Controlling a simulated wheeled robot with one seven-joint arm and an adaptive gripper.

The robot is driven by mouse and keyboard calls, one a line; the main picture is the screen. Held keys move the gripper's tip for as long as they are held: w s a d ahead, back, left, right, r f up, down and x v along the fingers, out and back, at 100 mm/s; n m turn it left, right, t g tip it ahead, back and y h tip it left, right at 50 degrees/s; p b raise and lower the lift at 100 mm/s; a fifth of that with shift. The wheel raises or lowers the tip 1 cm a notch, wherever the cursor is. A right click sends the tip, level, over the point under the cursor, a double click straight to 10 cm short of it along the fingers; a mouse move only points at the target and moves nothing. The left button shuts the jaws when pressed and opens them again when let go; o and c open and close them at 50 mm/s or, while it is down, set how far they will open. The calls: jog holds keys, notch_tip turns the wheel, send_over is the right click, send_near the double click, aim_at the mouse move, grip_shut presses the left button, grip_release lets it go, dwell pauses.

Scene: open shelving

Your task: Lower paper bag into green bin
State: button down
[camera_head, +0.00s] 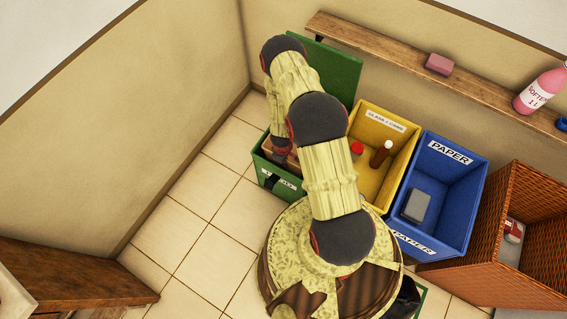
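The green bin (263,172) stands on the tiled floor against the wall, left of the yellow bin. Its green lid (338,70) is raised and leans back. My arm reaches over it, and my gripper (281,152) points down at the bin's opening, mostly hidden by my own arm links. A brown patch (292,164) shows at the opening beside my gripper. It may be the paper bag, but too little shows to be sure. I cannot see the fingers clearly or whether they hold anything.
The yellow bin (398,116) holds bottles. The blue paper bin (457,185) holds a grey object. A wicker basket (487,262) stands at the right. A wall shelf (385,50) carries a pink block and a pink bottle. Floor at the left is clear.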

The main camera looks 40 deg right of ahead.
jog(key=shift+w+d+f+b, duration=0.15)
jog(key=shift+f+b, duration=0.6)
jog(key=shift+f, duration=0.5)
jog(key=shift+d+f+b, duration=0.15)
jog(key=shift+f+b, duration=0.6)
jog(key=shift+f, duration=0.55)
jog(key=shift+w+d+f+b, duration=0.15)
jog(key=shift+f+b, duration=0.6)
jog(key=shift+f, duration=0.5)
jog(key=shift+s+f+b, duration=0.25)
jog(key=shift+f+b, duration=0.15)
jog(key=shift+f, duration=0.2)
jog(key=c, duration=2)
grip_release()
jog(key=shift+f, duration=0.1)
jog(key=shift+o, duration=0.2)
jog(key=r, duration=1.3)
jog(key=shift+a+r, duration=0.2)
jog(key=shift+a, duration=0.05)
